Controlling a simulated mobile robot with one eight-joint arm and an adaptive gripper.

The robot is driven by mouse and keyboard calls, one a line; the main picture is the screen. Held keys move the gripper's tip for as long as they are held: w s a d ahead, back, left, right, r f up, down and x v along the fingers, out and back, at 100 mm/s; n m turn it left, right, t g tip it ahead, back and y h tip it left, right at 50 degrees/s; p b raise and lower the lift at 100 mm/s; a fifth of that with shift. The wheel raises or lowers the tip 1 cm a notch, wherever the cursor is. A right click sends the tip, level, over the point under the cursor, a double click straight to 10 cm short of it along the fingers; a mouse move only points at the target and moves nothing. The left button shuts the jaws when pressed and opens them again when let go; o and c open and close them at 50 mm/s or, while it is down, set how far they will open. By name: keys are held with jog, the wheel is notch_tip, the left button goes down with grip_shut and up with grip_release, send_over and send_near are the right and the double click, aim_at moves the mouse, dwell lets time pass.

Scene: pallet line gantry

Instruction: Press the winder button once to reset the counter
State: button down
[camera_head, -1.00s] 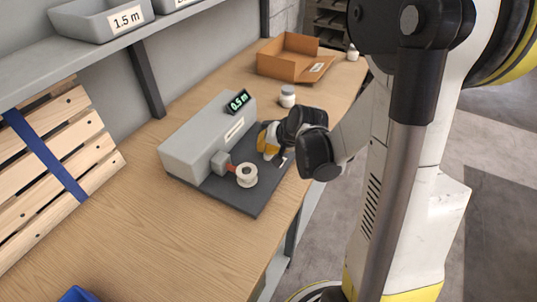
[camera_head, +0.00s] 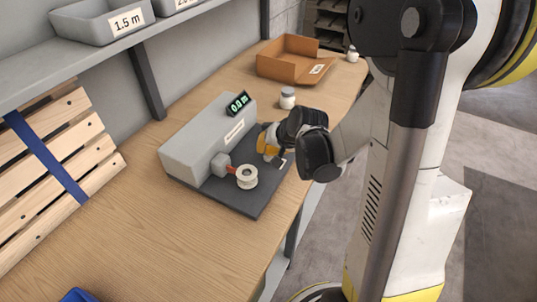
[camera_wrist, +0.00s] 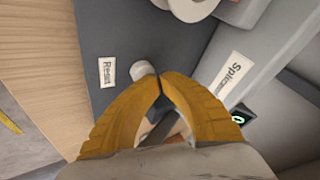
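The winder (camera_head: 197,140) is a grey box on a dark base plate (camera_head: 243,203) on the wooden bench. Its small display (camera_head: 238,103) reads 0.0 m in green. In the wrist view, a pale round button (camera_wrist: 142,70) stands on the dark plate beside a "Reset" label (camera_wrist: 108,72). My gripper's yellow fingers (camera_wrist: 161,76) meet at their tips, with nothing held between them. The tips are right at the button and cover part of it; I cannot tell whether they touch it. In the head view, my gripper (camera_head: 265,146) is low over the plate, and the button is hidden.
A white spool (camera_head: 246,176) sits on the winder's front. A white jar (camera_head: 287,97) and an open cardboard box (camera_head: 290,62) stand farther back. Grey bins (camera_head: 100,20) are on the shelf above. Wooden slats (camera_head: 45,170) lean at left. The near bench is mostly clear.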

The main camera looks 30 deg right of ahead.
jog(key=shift+r, duration=0.55)
jog(key=shift+r+p, duration=2.25)
jog(key=shift+r, duration=0.25)
